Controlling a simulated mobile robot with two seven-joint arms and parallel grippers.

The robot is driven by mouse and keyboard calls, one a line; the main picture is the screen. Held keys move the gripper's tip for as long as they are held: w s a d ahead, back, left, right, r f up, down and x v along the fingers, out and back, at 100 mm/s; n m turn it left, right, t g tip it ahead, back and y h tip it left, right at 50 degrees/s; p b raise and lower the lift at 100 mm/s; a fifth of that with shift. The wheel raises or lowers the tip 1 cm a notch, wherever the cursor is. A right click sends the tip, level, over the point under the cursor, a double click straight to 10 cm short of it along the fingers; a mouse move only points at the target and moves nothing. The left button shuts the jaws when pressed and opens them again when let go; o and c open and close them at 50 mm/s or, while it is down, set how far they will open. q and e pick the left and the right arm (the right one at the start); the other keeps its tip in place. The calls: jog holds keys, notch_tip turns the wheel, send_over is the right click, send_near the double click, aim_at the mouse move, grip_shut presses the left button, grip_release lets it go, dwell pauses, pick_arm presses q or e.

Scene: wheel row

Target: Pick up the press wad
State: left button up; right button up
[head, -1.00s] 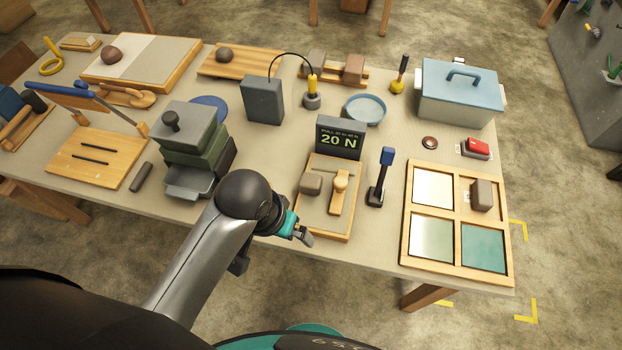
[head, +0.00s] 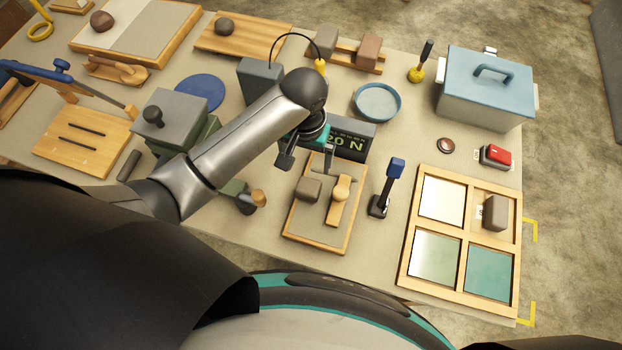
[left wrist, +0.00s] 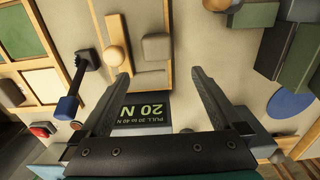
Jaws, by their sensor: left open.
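A grey-brown rounded block (head: 308,189), which looks like the press wad, lies on a small wood-edged board (head: 318,246). Beside it on the board is a wooden lever with a round knob (head: 341,189). In the left wrist view the block (left wrist: 155,46) shows beyond my fingertips, roughly between their lines. My left gripper (head: 308,162) is open and empty. It hangs above the board's far end, in front of the "20 N" display (head: 350,142), apart from the block. My arm and gripper partly cover the display. My right gripper is not in view.
Farther right is a wooden frame (head: 408,240) with coloured panels and another block (head: 494,212). Bare table lies around the board.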

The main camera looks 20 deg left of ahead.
pick_arm(q)
send_over(308, 186)
jog(key=f, duration=0.4)
jog(key=shift+a+f+b, duration=0.1)
jog(key=shift+a+b, duration=0.15)
jog(key=shift+b, duration=0.15)
notch_tip(308, 186, down, 3)
jog(key=shift+w+r+b, duration=0.1)
jog(key=shift+w+b, duration=0.05)
jog(key=shift+b, duration=0.15)
jog(key=shift+f, duration=0.45)
jog(key=shift+d+f, duration=0.1)
jog(key=shift+f, duration=0.25)
jog(key=f+b, duration=0.1)
jog(key=f, duration=0.3)
jog(key=shift+d+f+b, duration=0.2)
jog(key=shift+b, duration=0.15)
grip_shut()
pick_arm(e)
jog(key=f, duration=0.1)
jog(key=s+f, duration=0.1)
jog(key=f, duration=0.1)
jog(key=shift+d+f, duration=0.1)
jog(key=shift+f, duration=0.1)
